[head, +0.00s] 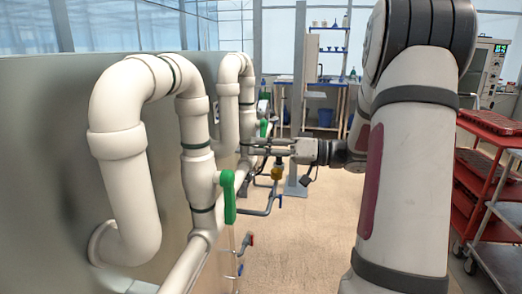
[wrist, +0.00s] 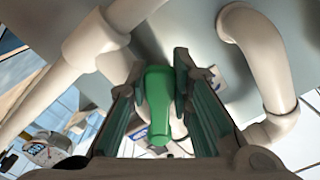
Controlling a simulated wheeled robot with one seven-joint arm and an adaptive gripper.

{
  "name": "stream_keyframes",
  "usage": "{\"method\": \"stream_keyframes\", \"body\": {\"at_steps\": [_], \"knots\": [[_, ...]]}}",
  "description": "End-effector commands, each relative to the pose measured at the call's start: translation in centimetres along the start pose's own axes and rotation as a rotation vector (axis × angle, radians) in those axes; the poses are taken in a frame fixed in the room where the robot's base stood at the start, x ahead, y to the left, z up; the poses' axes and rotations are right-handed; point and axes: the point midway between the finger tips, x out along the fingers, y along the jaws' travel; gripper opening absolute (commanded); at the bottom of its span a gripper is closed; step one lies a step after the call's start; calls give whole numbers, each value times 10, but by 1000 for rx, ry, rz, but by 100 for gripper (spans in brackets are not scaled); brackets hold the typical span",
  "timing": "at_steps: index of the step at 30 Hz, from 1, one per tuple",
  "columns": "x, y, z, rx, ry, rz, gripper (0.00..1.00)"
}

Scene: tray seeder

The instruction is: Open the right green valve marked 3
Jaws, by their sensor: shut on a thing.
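A green valve handle (head: 264,128) sits on the farther white pipe in the head view, with my gripper (head: 262,147) reaching it from the right. In the wrist view, this green handle (wrist: 160,105) stands between the two fingers of my gripper (wrist: 163,110), which is shut on it. Its lower part is partly hidden by the fingers in the head view. A second green handle (head: 228,197) hangs upright on the nearer white pipe, apart from my gripper. I cannot read a number 3 on either valve.
Curved white pipes (head: 118,145) run along a grey tank wall (head: 40,150) at left. A yellow fitting (head: 277,173) and thin pipes lie below my gripper. A red cart (head: 490,122) stands at right. The floor (head: 305,230) between is clear.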

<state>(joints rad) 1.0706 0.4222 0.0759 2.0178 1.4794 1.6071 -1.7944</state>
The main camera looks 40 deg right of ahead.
Motion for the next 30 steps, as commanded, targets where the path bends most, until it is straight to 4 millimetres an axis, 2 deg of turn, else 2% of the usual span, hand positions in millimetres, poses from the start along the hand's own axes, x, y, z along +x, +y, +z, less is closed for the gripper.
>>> {"method": "stream_keyframes", "body": {"at_steps": [1,2,4,13,17,20,30], "knots": [[-1,1,0,1,0,3,0],[-1,1,0,1,0,3,27],[-1,1,0,1,0,3,41],[-1,0,0,1,0,1,41],[-8,1,0,1,1,2,41],[-22,1,0,1,2,3,41],[-90,1,0,1,2,4,41]]}}
